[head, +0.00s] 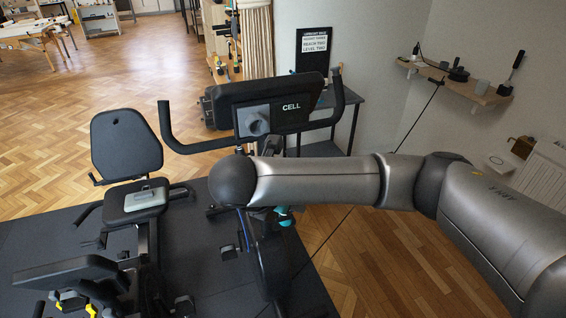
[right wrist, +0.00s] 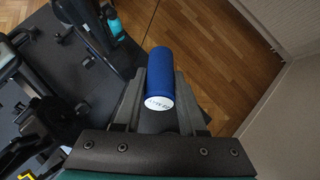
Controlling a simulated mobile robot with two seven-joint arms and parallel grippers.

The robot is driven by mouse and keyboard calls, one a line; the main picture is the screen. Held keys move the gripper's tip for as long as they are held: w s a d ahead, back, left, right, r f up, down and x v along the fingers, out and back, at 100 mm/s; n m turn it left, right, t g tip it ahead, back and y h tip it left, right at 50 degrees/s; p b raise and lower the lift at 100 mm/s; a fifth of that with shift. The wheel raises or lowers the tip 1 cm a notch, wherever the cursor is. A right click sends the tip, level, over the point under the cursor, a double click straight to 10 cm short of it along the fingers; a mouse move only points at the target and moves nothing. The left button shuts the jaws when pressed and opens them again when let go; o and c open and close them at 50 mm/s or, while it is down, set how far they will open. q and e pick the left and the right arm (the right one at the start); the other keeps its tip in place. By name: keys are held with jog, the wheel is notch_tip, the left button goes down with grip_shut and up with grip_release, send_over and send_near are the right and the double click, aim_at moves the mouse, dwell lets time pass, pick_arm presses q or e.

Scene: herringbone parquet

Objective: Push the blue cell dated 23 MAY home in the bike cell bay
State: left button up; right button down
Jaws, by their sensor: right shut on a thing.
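The blue cell (right wrist: 165,68) is a cylinder with a white end label (right wrist: 159,102). The label's text is small and upside down; it looks like 23 MAY. My right gripper (right wrist: 161,80) is shut on the cell, one finger on each side, clear of the bike in the right wrist view. In the head view my right arm crosses the middle, and the gripper and cell are hidden. The bike's console (head: 268,98) carries the word CELL. Beside the word is a grey square with a round socket-like centre (head: 255,121), the likely bay; its inside is unclear. My left gripper is not in view.
The bike's handlebars (head: 167,128) flank the console. The bike seat (head: 126,145) is left, with a teal bottle (head: 285,217) low on the frame. A dark side table (head: 345,105) with a sign (head: 313,50) stands behind. A wall shelf (head: 470,85) is right. Parquet is open at left.

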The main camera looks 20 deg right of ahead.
jog(key=shift+a+r+n+t, duration=0.15)
jog(key=shift+n+t, duration=0.15)
jog(key=shift+n, duration=0.2)
jog(key=shift+w+r+n+t+y+p, duration=0.1)
jog(key=shift+r+n+t+y+p, duration=0.4)
jog(key=shift+n+t, duration=0.4)
jog(key=r+n+t+y+p, duration=0.1)
jog(key=n, duration=0.1)
jog(key=r+n+t+y+p, duration=0.1)
jog(key=r+t, duration=0.1)
jog(key=w+r+n+t+y, duration=0.1)
jog(key=r+n+t, duration=0.1)
jog(key=shift+n+p, duration=0.3)
jog(key=shift+p, duration=0.1)
jog(key=shift+w+a+r+n+t+y+p, duration=0.1)
jog(key=shift+r+n+t+y+p, duration=0.15)
jog(key=shift+r+n+y, duration=0.3)
jog(key=shift+a+r+n+t+y+p, duration=0.1)
jog(key=shift+r+n+t+y+p, duration=0.2)
jog(key=shift+y, duration=0.35)
jog(key=shift+f, duration=0.15)
